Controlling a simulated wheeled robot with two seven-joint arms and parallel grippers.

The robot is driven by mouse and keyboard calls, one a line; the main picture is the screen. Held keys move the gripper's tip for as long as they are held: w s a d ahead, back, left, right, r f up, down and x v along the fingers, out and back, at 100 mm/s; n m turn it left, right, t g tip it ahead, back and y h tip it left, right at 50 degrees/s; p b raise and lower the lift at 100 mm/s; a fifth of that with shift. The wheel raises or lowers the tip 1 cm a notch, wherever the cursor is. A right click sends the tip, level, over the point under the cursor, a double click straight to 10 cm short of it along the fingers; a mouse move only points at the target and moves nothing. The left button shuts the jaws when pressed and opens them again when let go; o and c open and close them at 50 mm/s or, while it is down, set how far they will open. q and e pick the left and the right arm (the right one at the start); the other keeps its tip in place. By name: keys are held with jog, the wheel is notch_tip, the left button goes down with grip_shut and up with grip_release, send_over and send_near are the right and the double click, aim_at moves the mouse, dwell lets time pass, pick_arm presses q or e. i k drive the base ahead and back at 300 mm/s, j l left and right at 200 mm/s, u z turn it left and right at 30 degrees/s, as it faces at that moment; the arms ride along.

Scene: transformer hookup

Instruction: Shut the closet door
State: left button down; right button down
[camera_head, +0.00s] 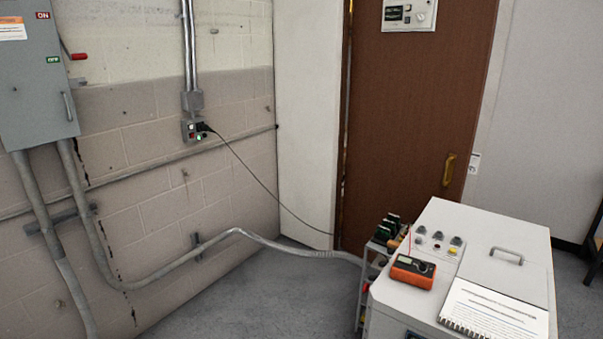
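The brown closet door (400,120) stands at the centre right of the head view, behind a white cabinet. A brass handle (449,169) sits near its right edge. A dark narrow gap runs along the door's left edge, beside a white panel (306,110). I cannot tell for sure how far the door is ajar. Its lower part is hidden by the cabinet. Neither of my grippers is in view.
The white cabinet (500,250) stands in front of the door, with an orange multimeter (412,271) and a spiral notebook (494,311) on top. A black cable (265,185) and a grey conduit (180,272) run along the left. Grey floor (255,300) is clear left of the cabinet.

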aim_at(417, 89)
jog(key=i+j+u, duration=0.15)
jog(key=i, duration=0.5)
jog(key=i+u, duration=0.15)
jog(key=i, duration=0.5)
jog(key=i+j+z, duration=0.1)
jog(key=i+z, duration=0.35)
jog(key=i+j+z, duration=0.2)
jog(key=z, duration=0.25)
jog(key=i+j+z, duration=0.35)
jog(key=z, duration=0.15)
